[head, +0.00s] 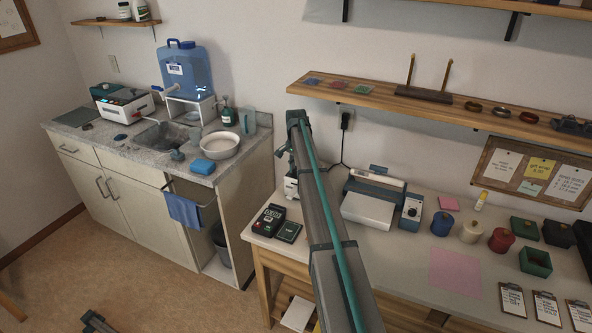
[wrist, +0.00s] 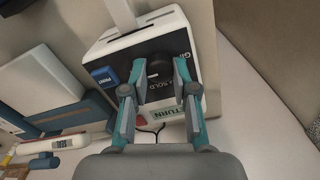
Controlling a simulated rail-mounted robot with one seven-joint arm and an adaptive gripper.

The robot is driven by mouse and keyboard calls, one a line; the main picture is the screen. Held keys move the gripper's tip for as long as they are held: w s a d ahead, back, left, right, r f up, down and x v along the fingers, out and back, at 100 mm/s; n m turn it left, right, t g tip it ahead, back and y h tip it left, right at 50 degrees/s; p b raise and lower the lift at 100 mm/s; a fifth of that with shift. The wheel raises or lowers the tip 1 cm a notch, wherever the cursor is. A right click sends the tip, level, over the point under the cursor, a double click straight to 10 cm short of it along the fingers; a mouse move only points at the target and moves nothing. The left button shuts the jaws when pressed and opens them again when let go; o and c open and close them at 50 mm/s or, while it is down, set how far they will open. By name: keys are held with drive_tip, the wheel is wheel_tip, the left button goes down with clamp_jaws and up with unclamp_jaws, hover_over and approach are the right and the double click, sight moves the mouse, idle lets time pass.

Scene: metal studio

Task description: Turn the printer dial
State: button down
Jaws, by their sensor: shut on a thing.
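The printer (wrist: 112,52) is a white box with a dark top face, a blue PRINT button (wrist: 104,76) and labels around its dial, including SOLD and a green one ending in TURN. The round black dial (wrist: 157,66) sits between the fingertips of my gripper (wrist: 159,76) in the wrist view. The gripper is shut on the dial, one finger at each side. In the head view, my arm covers most of the printer; a white part of it (head: 291,188) shows left of the arm. The gripper is hidden there.
A white and blue machine (head: 370,203) stands right of my arm, with a small dial box (head: 411,211) beside it. A card terminal (head: 269,220) lies at the table's left end. A wooden shelf (head: 450,106) hangs above the table.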

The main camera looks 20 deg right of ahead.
idle(0.3)
drive_tip(key=c, duration=0.9)
unclamp_jaws()
wheel_tip(320, 180, up, 12)
drive_tip(key=shift+r, duration=0.15)
